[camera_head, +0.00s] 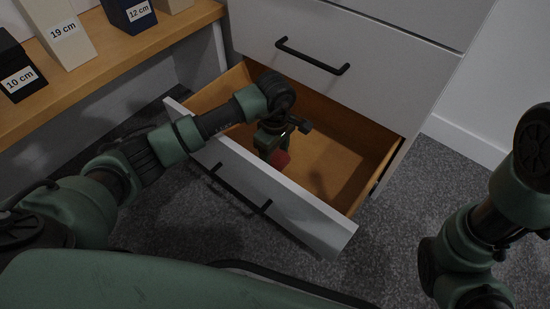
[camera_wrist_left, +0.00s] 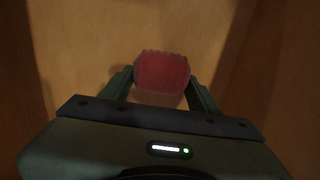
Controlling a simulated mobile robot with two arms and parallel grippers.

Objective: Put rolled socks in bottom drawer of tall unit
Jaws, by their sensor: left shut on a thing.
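The tall unit (camera_head: 385,60) is white with dark bar handles. Its bottom drawer (camera_head: 320,210) is pulled open and shows a bare wooden inside. My left gripper (camera_head: 274,150) reaches down into the open drawer. It is shut on the rolled socks (camera_head: 280,159), a red bundle. The left wrist view shows the red socks (camera_wrist_left: 162,72) between the two fingers, with the wooden drawer bottom beyond. I cannot tell whether the socks touch the drawer bottom. My right arm is at the right edge of the head view, and its gripper is not clearly seen.
A wooden shelf (camera_head: 110,60) at the upper left carries blocks labelled 10 cm (camera_head: 18,78), 19 cm (camera_head: 62,35) and 12 cm (camera_head: 132,12). The drawer front with its handle (camera_head: 228,190) stands between my base and the drawer inside. Grey carpet (camera_head: 400,220) is clear to the right.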

